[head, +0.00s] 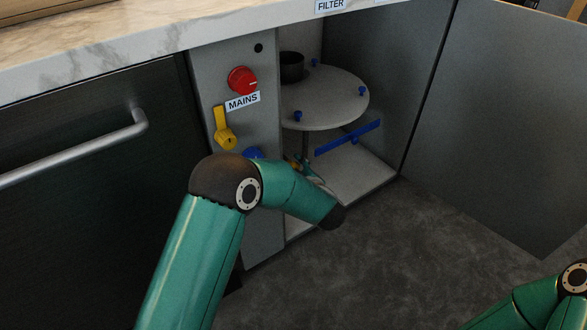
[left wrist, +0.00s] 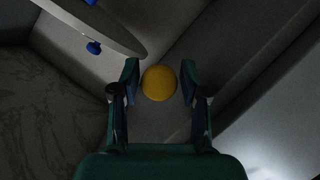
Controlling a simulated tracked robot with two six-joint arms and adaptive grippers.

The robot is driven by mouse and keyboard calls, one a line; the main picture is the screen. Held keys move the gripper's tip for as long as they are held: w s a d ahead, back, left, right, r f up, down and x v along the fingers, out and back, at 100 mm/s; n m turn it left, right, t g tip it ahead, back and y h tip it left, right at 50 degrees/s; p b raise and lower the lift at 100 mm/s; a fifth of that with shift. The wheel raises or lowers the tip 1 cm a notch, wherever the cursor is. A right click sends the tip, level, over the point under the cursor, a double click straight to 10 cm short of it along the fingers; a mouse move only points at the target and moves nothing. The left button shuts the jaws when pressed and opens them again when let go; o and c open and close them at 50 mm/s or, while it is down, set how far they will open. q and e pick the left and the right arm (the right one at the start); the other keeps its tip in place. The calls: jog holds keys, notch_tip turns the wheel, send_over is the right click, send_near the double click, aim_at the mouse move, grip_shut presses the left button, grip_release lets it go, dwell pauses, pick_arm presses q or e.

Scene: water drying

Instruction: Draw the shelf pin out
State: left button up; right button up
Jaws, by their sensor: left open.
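A round yellow knob (left wrist: 159,83), which looks like the head of the shelf pin, shows in the left wrist view. My left gripper (left wrist: 160,90) is open, with one finger on each side of the knob and a narrow gap at both sides. The rest of the pin is hidden. The round shelf (head: 325,97) stands in the open cabinet in the head view; its edge (left wrist: 105,28) also shows at upper left in the left wrist view. In the head view my left gripper (head: 310,172) is low under the shelf, partly hidden by my forearm. My right gripper is out of frame.
A grey panel beside the opening carries a red knob (head: 242,80), a MAINS label (head: 243,101) and a yellow lever (head: 224,128). A dark cup (head: 291,67) and blue pegs (head: 361,91) are on the shelf. A blue bar (head: 348,137) is below it. The open door (head: 500,120) stands at right.

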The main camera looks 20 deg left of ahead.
pick_arm(q)
grip_shut()
jog(key=s+d, duration=0.2)
jog(key=shift+d+f+p, duration=0.15)
jog(key=shift+d+p, duration=0.2)
jog(key=shift+d, duration=0.05)
grip_release()
jog(key=v, duration=1.2)
